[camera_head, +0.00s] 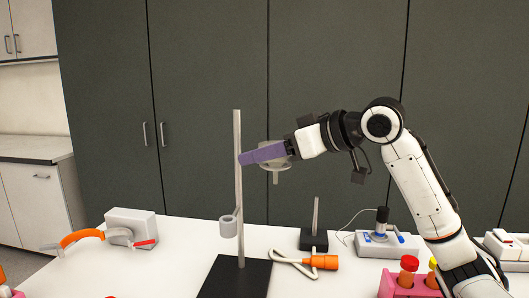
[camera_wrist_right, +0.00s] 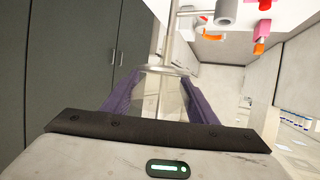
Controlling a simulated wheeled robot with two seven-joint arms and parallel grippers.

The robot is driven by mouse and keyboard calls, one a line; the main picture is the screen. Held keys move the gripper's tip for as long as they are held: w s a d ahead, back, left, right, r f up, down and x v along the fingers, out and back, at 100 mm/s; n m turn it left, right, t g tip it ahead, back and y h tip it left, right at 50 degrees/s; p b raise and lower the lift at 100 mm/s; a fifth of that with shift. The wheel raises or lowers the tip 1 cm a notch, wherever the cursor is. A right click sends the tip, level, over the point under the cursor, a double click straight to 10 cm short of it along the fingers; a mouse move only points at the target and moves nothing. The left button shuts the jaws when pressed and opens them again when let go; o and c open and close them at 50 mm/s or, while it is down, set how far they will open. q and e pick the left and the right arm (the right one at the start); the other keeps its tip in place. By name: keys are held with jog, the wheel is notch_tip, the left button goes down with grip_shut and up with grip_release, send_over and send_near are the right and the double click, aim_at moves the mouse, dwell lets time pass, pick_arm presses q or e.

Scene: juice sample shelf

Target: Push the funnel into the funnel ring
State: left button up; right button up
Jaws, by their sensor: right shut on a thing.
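The translucent grey funnel (camera_head: 276,166) is held in the air by my right gripper (camera_head: 250,157), its stem pointing down. The purple fingers are shut on it; in the right wrist view the clear funnel (camera_wrist_right: 160,88) shows between them. The funnel ring (camera_head: 228,228) is a small grey open cylinder on a short arm low on the upright pole (camera_head: 238,180). It also shows at the top of the right wrist view (camera_wrist_right: 227,10). The funnel is well above and to the right of the ring, apart from it. My left gripper is not in view.
The pole stands on a black base (camera_head: 215,276). A smaller black stand (camera_head: 313,240) and an orange-ended cable (camera_head: 325,262) lie to its right. A pink rack (camera_head: 391,287) with capped tubes is front right.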

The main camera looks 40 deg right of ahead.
jog(key=shift+f, duration=0.3)
jog(key=o, duration=1.2)
jog(key=b+v, duration=0.2)
jog(key=v, duration=0.8)
jog(key=shift+s+b, duration=0.2)
jog(key=shift+b, duration=0.2)
jog(key=shift+r, duration=0.15)
